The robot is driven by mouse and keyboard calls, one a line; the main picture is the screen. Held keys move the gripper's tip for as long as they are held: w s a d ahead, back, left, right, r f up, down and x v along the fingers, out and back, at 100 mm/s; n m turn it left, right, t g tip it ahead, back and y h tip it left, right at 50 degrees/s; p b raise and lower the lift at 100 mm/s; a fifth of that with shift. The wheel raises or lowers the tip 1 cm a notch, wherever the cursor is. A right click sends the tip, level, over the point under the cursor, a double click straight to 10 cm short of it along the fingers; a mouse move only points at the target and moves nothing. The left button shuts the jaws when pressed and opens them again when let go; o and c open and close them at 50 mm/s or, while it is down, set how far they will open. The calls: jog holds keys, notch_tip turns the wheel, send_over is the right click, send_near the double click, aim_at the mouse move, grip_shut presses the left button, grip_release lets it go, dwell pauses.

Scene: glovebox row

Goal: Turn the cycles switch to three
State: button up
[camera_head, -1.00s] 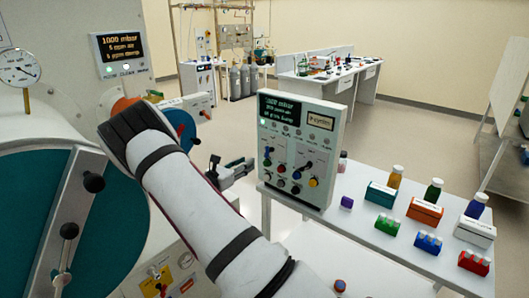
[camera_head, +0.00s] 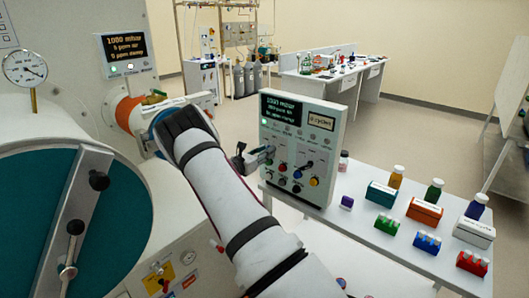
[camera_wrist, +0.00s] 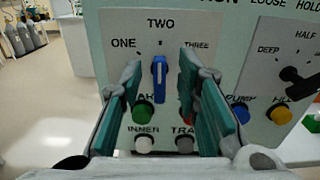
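The cycles switch (camera_wrist: 159,80) is a blue lever on a pale plate in the wrist view, with ONE, TWO and THREE printed around it. It stands upright, pointing up at TWO. THREE is to its upper right. My gripper (camera_wrist: 160,66) is open, with one teal-padded finger on each side of the lever. I see gaps between the lever and both fingers. In the head view my gripper (camera_head: 262,155) is at the left part of the control box (camera_head: 325,165), and the lever is hard to make out there.
Below the lever are a green button (camera_wrist: 143,109), a white button (camera_wrist: 144,143) and a red button partly behind the right finger. A black knob (camera_wrist: 300,82) is to the right. A side table (camera_head: 350,215) holds bottles and racks.

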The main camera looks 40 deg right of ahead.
grip_shut()
jog(key=shift+s+m+p, duration=0.15)
jog(key=shift+m+p, duration=0.15)
jog(key=shift+m, duration=0.75)
jog(key=shift+s+m+p, duration=0.1)
jog(key=shift+m+p, duration=0.15)
jog(key=shift+m, duration=0.8)
jog(key=shift+o, duration=0.2)
grip_release()
jog(key=a, duration=1.2)
jog(key=shift+s, duration=0.45)
